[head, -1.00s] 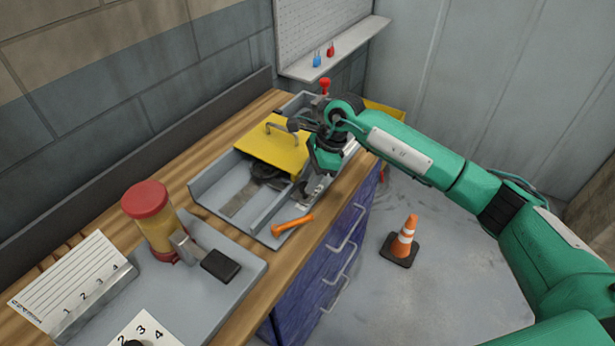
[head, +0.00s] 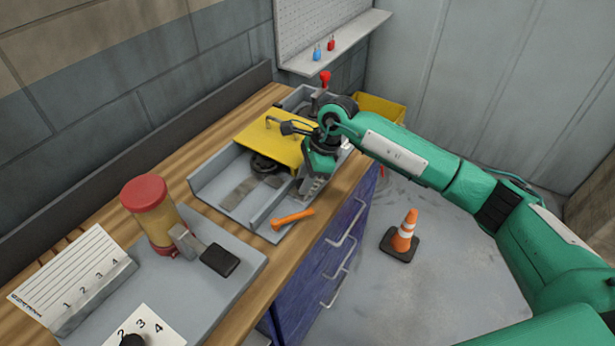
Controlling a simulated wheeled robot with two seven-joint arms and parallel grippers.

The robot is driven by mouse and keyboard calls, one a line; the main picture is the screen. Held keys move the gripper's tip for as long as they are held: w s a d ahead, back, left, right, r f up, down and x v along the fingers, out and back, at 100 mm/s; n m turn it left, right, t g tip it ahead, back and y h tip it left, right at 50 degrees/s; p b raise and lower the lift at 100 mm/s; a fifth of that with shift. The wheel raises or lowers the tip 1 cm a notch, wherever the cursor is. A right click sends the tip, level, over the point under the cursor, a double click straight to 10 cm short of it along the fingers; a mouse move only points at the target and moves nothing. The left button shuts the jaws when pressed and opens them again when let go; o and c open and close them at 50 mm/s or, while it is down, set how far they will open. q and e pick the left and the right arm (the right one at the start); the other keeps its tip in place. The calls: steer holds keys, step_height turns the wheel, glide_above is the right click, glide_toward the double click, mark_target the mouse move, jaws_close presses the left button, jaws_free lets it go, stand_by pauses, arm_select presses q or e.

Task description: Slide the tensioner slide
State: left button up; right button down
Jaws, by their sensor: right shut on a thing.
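My right gripper (head: 312,174) reaches in from the right, pointing down over the front channel of the grey metal frame on the bench. It is beside the right edge of the yellow cover (head: 268,137). It is shut on a small metal part (head: 314,187) at that channel, which appears to be the tensioner slide. The fingertips and most of the held part are hidden by the gripper body. The grey frame (head: 210,187) lies open at its near end, with a dark ring and flat strips inside. My left gripper is not in view.
An orange-handled piece (head: 292,219) lies at the frame's near front edge. A red-topped yellow canister (head: 152,215) stands on a grey plate at the near left. A red knob (head: 325,77) rises at the far end. A traffic cone (head: 405,235) stands on the floor, right of the blue drawers.

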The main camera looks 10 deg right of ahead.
steer(key=shift+s+a+f, duration=0.1)
steer(key=shift+s+a, duration=0.45)
steer(key=c, duration=1.4)
jaws_free()
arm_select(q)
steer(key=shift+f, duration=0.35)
